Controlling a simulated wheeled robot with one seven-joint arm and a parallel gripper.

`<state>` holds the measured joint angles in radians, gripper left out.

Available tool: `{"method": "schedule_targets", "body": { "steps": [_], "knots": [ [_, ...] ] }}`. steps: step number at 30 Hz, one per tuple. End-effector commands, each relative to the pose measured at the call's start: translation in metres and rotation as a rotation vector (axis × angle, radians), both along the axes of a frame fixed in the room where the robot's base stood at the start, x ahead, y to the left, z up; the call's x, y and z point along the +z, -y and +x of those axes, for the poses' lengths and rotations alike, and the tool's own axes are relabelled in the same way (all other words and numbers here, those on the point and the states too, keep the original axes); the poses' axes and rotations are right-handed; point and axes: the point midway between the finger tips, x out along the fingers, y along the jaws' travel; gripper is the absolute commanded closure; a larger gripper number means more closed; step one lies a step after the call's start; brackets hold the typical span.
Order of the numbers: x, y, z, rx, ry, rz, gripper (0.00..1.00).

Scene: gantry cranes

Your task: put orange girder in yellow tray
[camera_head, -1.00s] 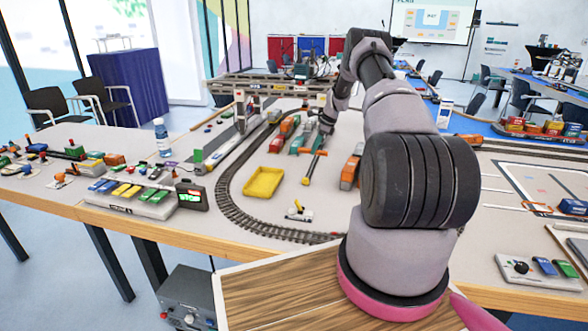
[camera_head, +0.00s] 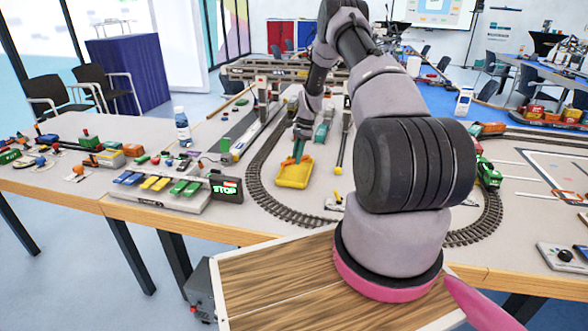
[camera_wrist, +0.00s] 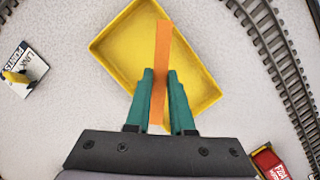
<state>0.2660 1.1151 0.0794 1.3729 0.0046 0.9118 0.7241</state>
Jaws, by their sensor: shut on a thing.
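The yellow tray (camera_head: 293,183) lies on the table inside the track loop; it also shows in the wrist view (camera_wrist: 110,52). My gripper (camera_wrist: 159,85), with green fingers, is shut on the orange girder (camera_wrist: 162,45). The girder is a narrow bar that points away from my gripper and shows over the tray floor. In the head view my gripper (camera_head: 302,145) is over the far part of the tray, with the girder (camera_head: 297,159) at its tips. I cannot tell whether the girder touches the tray floor.
Curved railway track (camera_head: 262,192) rings the tray. A control panel with a lit STOP sign (camera_head: 226,188) stands to the left. In the wrist view a small sign plate (camera_wrist: 22,70) lies left of the tray and a red block (camera_wrist: 268,163) lies at lower right.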

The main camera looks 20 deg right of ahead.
Motion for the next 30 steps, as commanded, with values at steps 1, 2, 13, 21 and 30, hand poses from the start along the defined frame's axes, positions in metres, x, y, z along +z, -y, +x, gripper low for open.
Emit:
{"method": "schedule_targets", "body": {
  "steps": [1,2,13,21,30],
  "knots": [
    [-0.007,0.000,0.000,0.000,0.000,0.001,1.00],
    [-0.009,0.000,0.000,0.000,0.001,0.000,1.00],
    [-0.048,0.000,0.001,-0.001,0.000,0.001,1.00],
    [-0.050,0.000,0.001,-0.001,0.002,0.000,1.00],
    [-0.052,0.000,0.001,-0.001,0.002,0.000,0.49]
  ]
}}
